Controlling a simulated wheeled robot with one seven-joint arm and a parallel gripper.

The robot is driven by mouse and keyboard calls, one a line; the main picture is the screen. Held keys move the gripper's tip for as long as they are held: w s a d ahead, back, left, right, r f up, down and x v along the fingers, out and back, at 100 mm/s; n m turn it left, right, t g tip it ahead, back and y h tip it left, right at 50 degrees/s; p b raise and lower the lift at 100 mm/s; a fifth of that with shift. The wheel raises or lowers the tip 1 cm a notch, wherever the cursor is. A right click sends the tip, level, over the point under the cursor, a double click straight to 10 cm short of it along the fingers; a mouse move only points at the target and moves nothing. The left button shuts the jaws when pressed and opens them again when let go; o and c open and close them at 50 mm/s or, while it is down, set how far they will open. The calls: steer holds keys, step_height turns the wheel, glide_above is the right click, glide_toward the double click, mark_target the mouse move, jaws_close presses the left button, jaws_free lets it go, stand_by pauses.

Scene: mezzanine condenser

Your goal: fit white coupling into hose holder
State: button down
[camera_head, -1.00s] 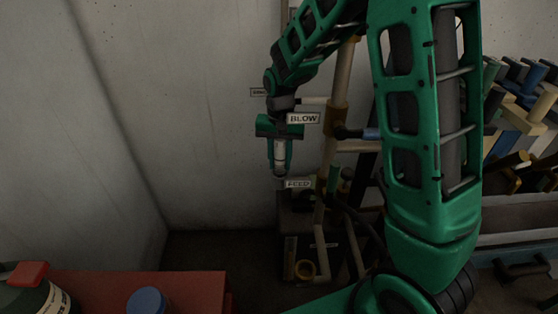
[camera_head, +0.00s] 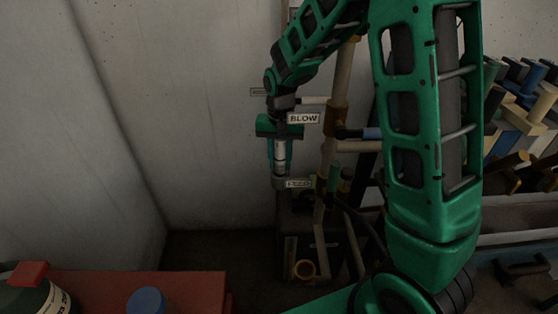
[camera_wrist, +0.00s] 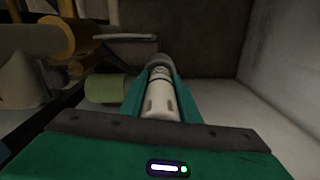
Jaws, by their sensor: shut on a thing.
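My gripper (camera_head: 279,160) points down beside the wall, its teal fingers shut on the white coupling (camera_head: 281,152). The coupling is a pale upright cylinder with dark bands. It also shows between the fingers in the wrist view (camera_wrist: 160,98). Its lower end meets a small dark grey ring (camera_head: 279,183) beside the FEED label (camera_head: 298,183), which looks like the hose holder. In the wrist view a grey rounded rim (camera_wrist: 160,61) shows at the coupling's far end. The fingers hide part of this contact, so I cannot tell how deep the coupling sits.
Tan pipes with brown joints (camera_head: 337,118) and a BLOW label (camera_head: 303,118) stand close right of my gripper. A green cylinder (camera_wrist: 106,88) lies left of the fingers in the wrist view. A red surface (camera_head: 180,291) is at lower left. The wall at left is clear.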

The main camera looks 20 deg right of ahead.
steer(key=shift+f, duration=0.9)
steer(key=c, duration=1.3)
jaws_free()
steer(key=shift+o, duration=0.2)
step_height(320, 180, up, 11)
steer(key=shift+f, duration=0.2)
